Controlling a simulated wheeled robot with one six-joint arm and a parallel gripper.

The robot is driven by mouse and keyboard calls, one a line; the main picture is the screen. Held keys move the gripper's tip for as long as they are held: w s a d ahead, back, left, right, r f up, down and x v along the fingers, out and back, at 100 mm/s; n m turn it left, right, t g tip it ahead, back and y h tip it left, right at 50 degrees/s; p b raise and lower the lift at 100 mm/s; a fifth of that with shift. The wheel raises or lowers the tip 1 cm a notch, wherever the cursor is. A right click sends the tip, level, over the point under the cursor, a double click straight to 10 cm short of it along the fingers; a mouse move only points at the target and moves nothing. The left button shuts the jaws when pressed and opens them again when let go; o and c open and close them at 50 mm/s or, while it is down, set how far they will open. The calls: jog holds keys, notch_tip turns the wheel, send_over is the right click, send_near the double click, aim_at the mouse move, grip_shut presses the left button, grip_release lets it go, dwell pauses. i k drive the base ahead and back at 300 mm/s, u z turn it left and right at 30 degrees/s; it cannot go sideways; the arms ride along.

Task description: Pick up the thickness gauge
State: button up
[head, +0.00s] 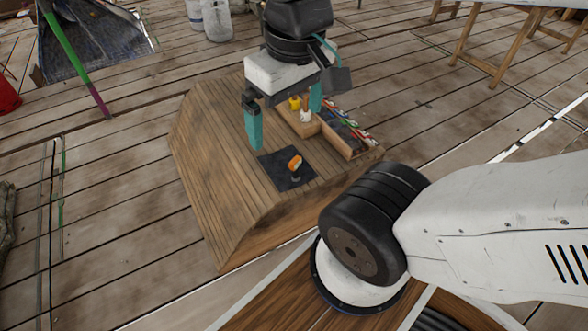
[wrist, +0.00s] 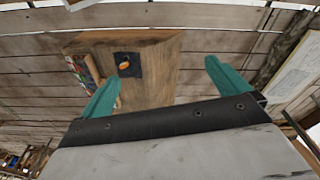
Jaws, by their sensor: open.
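The thickness gauge appears to be the small orange and dark item (head: 295,164) on a dark square mat (head: 275,174) near the front of the wooden bench. In the wrist view the orange item (wrist: 124,65) lies on the mat (wrist: 137,71), beyond the fingers and left of the middle between them. My gripper (head: 284,122) has two teal fingers spread wide apart, with nothing between them. In the head view it is above the bench, behind the orange item and apart from it. In the wrist view the gripper (wrist: 162,82) is also open and empty.
A wooden tray (head: 345,146) with several coloured items is at the bench's right side. A yellow item (head: 295,103) and a white cup (head: 305,115) stand near it. The bench's left part (head: 205,130) is clear. White buckets (head: 215,20) stand on the plank floor behind.

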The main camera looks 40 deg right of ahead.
aim_at(294, 164)
jog(key=z, duration=2.1)
jog(key=i, duration=0.7)
jog(key=u, duration=2.2)
